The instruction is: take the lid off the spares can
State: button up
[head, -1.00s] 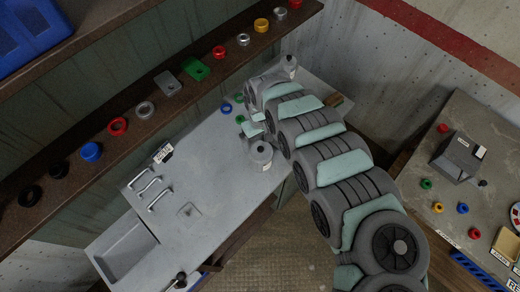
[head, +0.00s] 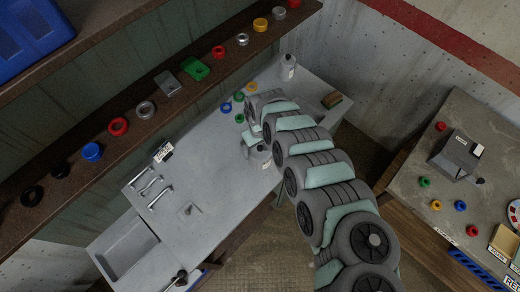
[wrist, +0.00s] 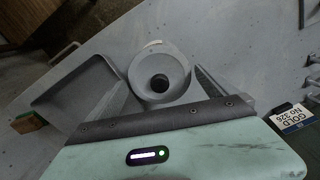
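The spares can (head: 259,160) is a grey round can standing upright on the grey bench, partly hidden by my arm in the head view. In the wrist view its round grey lid (wrist: 146,68) faces me, with a dark round knob in the middle. The lid appears to be on the can. My gripper (wrist: 162,88) is above the can, with one grey finger on each side of the lid and a gap between them. Whether the fingers touch the lid I cannot tell. In the head view the fingertips are mostly hidden behind my arm.
A brown shelf (head: 140,95) with rings runs behind. A second bench (head: 470,125) stands at right.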

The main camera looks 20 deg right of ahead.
jog(key=c, duration=1)
jog(key=shift+c, duration=0.3)
jog(key=shift+r, duration=0.15)
